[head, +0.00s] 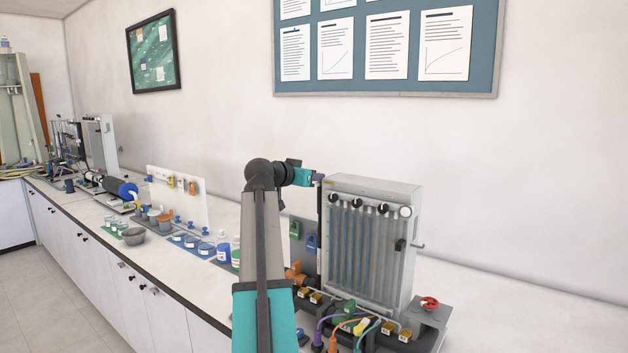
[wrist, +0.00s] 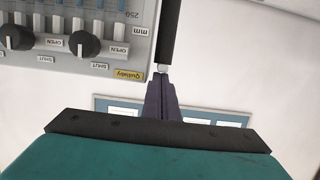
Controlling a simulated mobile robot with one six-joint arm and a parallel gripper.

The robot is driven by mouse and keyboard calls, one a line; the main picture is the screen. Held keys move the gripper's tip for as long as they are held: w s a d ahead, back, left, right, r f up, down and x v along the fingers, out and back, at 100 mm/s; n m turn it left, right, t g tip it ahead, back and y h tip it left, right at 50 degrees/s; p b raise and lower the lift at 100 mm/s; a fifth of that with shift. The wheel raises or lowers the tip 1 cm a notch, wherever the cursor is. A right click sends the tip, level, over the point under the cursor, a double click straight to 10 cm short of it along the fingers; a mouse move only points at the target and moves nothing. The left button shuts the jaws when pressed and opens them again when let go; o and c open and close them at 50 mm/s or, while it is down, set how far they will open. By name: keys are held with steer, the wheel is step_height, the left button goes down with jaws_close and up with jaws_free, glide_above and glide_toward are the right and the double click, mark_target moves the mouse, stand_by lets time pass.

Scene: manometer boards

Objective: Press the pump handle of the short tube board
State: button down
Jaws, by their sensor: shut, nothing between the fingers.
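A grey manometer board (head: 365,245) with several upright tubes and black knobs stands on the bench at right. Its knobs, with OPEN and SHUT labels, show upside down in the wrist view (wrist: 85,43). A black upright cylinder (wrist: 168,32) with a small silver end runs along the board's side; I take it for the pump. My gripper (head: 317,178) is shut and empty, at the board's upper left corner. In the wrist view, its dark fingers (wrist: 161,90) point at the cylinder's silver end. I cannot tell whether they touch it. No separate handle shows; the fingers may hide it.
Black pipework with coloured hoses (head: 350,322) and a red knob (head: 429,302) lie in front of the board. Bottles (head: 222,248) and blue-lidded dishes stand left of my arm. Another board (head: 101,143) stands far left. The bench right of the board looks clear.

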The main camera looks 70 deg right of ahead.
mark_target(319, 188)
steer(key=shift+f+b, duration=1.5)
steer(key=shift+f, duration=0.15)
steer(key=shift+a+f, duration=0.1)
steer(key=shift+r, duration=0.45)
steer(key=w+a+r+b, duration=0.2)
steer(key=a+r, duration=0.4)
steer(key=a, duration=0.3)
steer(key=shift+w+a, duration=0.15)
steer(key=shift+w, duration=0.05)
steer(key=shift+r, duration=0.1)
stand_by(0.4)
steer(key=shift+w, duration=0.1)
